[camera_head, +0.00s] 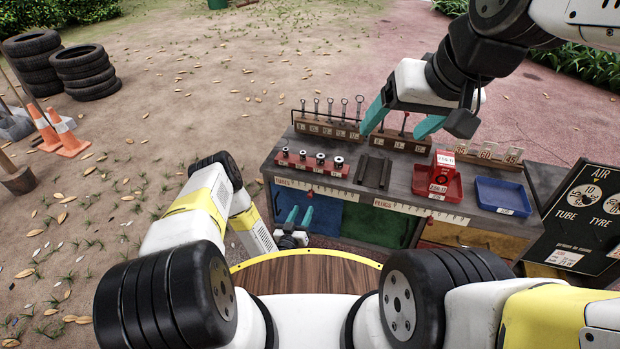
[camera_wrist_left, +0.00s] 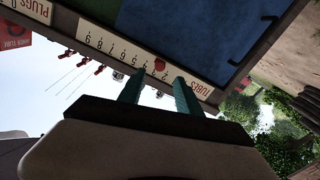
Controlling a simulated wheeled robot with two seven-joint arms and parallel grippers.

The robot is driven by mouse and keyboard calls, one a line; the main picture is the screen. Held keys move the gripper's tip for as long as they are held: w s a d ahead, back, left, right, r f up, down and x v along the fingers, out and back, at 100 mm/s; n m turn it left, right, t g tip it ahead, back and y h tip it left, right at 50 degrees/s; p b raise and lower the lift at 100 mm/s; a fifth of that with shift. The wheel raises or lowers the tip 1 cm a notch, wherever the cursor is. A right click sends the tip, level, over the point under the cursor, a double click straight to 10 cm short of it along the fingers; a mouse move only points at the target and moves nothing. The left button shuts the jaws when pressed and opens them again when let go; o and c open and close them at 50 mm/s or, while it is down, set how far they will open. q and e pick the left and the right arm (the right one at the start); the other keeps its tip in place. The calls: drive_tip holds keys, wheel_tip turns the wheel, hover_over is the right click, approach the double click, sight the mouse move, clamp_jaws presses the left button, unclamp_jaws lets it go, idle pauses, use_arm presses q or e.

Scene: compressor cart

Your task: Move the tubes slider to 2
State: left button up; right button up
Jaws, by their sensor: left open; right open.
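The tubes scale (camera_head: 340,195) is a pale numbered strip on the cart's front edge, and it also shows upside down in the left wrist view (camera_wrist_left: 112,50). Its red slider (camera_head: 311,193) sits toward the low-number end, close to the 3 in the left wrist view (camera_wrist_left: 160,65); the exact reading is hard to tell. My left gripper (camera_head: 299,214) is open in front of the cart, just below the slider. In the left wrist view its teal fingers (camera_wrist_left: 158,82) point at the strip, with the slider between their tips in the picture. My right gripper (camera_head: 403,120) is open and empty above the cart top.
The plugs scale (camera_head: 420,210) runs along the same edge to the right. On the cart top are a red rack (camera_head: 312,164), a dark grooved block (camera_head: 374,171), a red tray (camera_head: 437,184) and a blue tray (camera_head: 502,195). A dark air sign (camera_head: 585,220) stands at the right.

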sight(309, 197)
use_arm(q)
drive_tip(key=x, duration=0.7)
drive_tip(key=shift+w, duration=0.15)
drive_tip(key=shift+c, duration=0.4)
clamp_jaws()
idle(0.9)
